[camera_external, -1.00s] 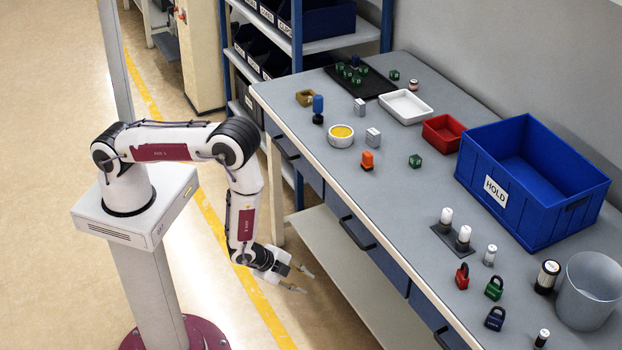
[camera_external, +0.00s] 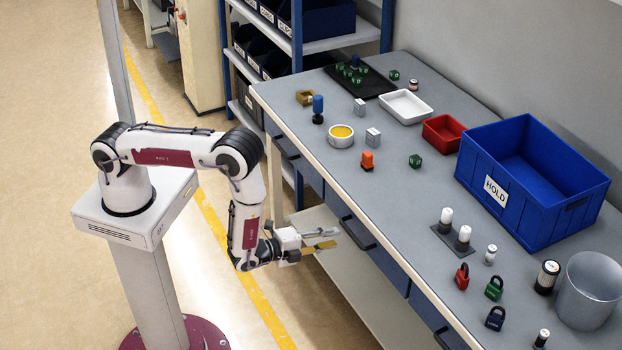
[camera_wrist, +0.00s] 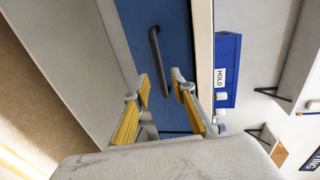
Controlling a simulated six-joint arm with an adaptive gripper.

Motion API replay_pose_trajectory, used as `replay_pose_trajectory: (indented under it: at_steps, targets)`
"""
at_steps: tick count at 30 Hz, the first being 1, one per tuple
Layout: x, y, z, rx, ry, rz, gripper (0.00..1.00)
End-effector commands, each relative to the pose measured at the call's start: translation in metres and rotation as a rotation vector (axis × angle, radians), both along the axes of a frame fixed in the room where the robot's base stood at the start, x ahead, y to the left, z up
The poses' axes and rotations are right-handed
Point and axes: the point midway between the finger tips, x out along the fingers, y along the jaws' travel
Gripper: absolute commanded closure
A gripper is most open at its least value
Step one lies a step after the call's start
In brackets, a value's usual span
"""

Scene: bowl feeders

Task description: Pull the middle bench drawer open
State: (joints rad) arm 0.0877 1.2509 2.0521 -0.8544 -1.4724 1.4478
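The middle bench drawer (camera_external: 382,262) is a blue front under the bench top, with a dark bar handle (camera_external: 357,233). It looks shut, flush with the bench front. In the wrist view the handle (camera_wrist: 158,60) lies ahead of my fingers, a little beyond the gap between the tips. My gripper (camera_external: 328,238) is level in front of the drawer, pointing at the handle. The fingers do not appear to touch the handle.
The bench top (camera_external: 330,185) overhangs above the drawers, and a lower shelf (camera_external: 345,290) runs beneath. Other drawer handles are at left (camera_external: 286,148) and right (camera_external: 441,338). A blue HOLD bin (camera_external: 475,175) stands on the bench. The floor on the arm's side is clear.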

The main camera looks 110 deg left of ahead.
Motion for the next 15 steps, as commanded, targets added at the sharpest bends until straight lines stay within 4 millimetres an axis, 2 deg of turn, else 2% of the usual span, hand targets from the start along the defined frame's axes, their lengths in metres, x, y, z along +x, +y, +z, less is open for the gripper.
replay_pose_trajectory:
  at_steps: [15]
  targets:
    - [0.0081,0.0083,-0.0032,-0.004,-0.001,0.001,0.75]
